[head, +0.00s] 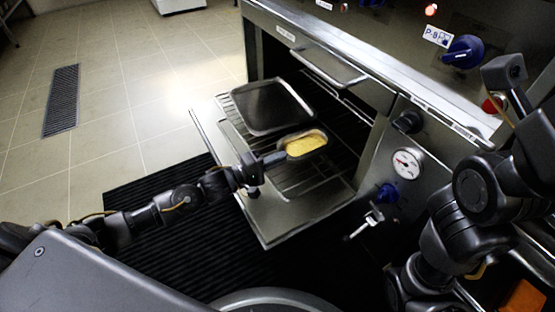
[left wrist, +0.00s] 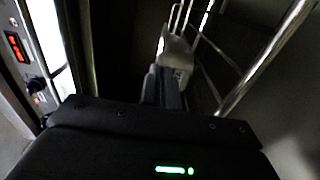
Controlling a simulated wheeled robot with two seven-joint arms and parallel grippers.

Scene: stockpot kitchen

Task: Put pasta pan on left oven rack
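The pasta pan (head: 306,144) is a small pale oblong pan with yellow contents, in the head view over the pulled-out oven rack (head: 318,178). My left gripper (head: 274,159) is at the pan's near-left end and appears shut on it. In the left wrist view, the gripper's dark fingers (left wrist: 164,88) meet a pale end of the pan (left wrist: 176,52). The pan looks about level; I cannot tell whether its underside touches the wires. My right arm is at the right of the head view, but its gripper is not seen.
A dark square tray (head: 272,106) occupies the rack area beyond the pan. The lowered oven door (head: 285,222) lies below the rack. The oven front with a gauge (head: 406,163) and blue knobs stands to the right. Bare wires show nearer than the pan.

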